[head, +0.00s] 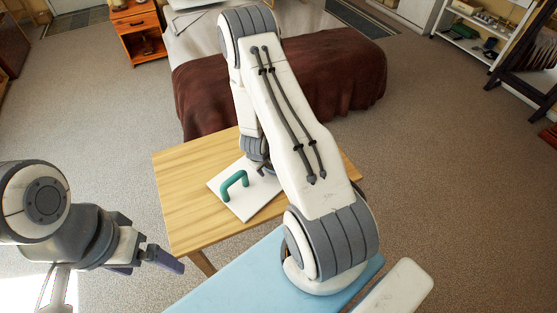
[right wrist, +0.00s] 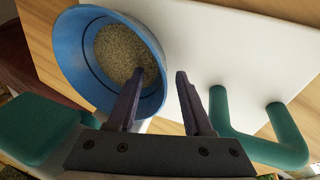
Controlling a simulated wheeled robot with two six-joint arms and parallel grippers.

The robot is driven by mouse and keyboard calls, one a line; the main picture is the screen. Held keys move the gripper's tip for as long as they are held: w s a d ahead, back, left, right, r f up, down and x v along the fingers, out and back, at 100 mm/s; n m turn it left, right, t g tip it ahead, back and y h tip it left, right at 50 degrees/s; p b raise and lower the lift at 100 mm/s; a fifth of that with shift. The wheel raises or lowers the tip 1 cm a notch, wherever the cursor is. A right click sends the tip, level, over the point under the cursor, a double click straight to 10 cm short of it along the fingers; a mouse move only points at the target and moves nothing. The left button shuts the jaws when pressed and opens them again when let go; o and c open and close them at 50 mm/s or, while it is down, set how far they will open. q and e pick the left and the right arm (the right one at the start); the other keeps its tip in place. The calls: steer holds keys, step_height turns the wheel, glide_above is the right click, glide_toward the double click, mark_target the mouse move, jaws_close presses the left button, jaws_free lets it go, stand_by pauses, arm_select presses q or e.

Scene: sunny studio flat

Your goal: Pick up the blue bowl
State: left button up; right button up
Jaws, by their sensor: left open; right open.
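The blue bowl (right wrist: 68,42) stands on a white board (right wrist: 235,50) and holds pale grainy contents (right wrist: 122,50). My right gripper (right wrist: 160,75) is open at the bowl's near right side. One finger appears over the bowl's inside and the other outside it, with the bowl's wall between them; I cannot tell whether they touch. In the head view my right arm hides the bowl and most of that gripper; the board (head: 243,208) shows on the wooden table. My left gripper (head: 148,262) is open and empty, left of the table.
The board's green handle (head: 234,181) stands close to my right gripper, also in the wrist view (right wrist: 290,135). The wooden table (head: 185,190) has bare wood at left. A light blue surface (head: 220,290) is in front. A bed with a brown blanket (head: 345,75) stands behind.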

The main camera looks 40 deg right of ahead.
jaws_close()
stand_by(1.4)
